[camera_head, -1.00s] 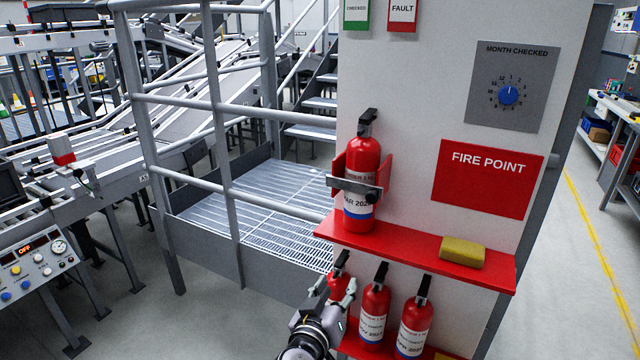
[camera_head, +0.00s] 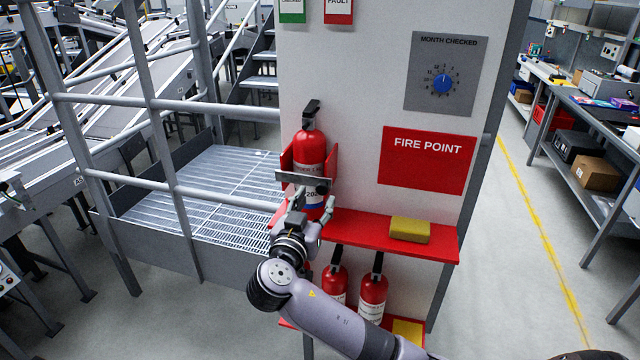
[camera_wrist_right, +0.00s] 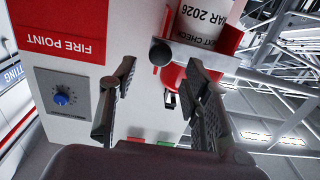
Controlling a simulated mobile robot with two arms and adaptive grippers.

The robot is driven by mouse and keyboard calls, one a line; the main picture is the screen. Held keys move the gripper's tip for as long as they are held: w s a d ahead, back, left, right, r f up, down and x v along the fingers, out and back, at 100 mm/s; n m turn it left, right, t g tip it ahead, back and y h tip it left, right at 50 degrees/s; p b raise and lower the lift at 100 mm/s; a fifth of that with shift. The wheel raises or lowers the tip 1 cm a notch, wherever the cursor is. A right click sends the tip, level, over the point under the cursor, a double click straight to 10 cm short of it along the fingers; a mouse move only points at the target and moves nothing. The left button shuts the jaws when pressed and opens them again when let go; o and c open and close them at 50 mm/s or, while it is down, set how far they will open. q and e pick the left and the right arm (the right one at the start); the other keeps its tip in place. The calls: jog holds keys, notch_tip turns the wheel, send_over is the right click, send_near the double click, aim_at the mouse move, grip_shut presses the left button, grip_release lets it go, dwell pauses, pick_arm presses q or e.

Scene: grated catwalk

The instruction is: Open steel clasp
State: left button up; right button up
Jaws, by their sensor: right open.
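The steel clasp (camera_head: 290,177) is a flat grey bar across the front of a red extinguisher (camera_head: 309,147) in its red bracket on the upper shelf. It looks shut. A dark round knob (camera_head: 321,188) sits at its right end. In the wrist view, which is upside down, the clasp (camera_wrist_right: 212,57) and knob (camera_wrist_right: 160,53) also show. My right gripper (camera_head: 314,203) is open just below and in front of the clasp. In the wrist view its fingers (camera_wrist_right: 160,72) are spread, with the knob between and beyond the tips; contact cannot be told. My left gripper is not in view.
The red upper shelf (camera_head: 367,234) holds a yellow block (camera_head: 410,229) to the right. More extinguishers (camera_head: 372,298) stand below it. A dial (camera_head: 442,84) and a FIRE POINT sign (camera_head: 427,160) are on the panel. Grey railings (camera_head: 160,105) stand on the left.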

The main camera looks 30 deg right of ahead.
aim_at(321, 190)
jog(key=shift+p+x, duration=0.6)
jog(key=shift+x, duration=1.8)
jog(key=shift+a, duration=0.1)
grip_shut()
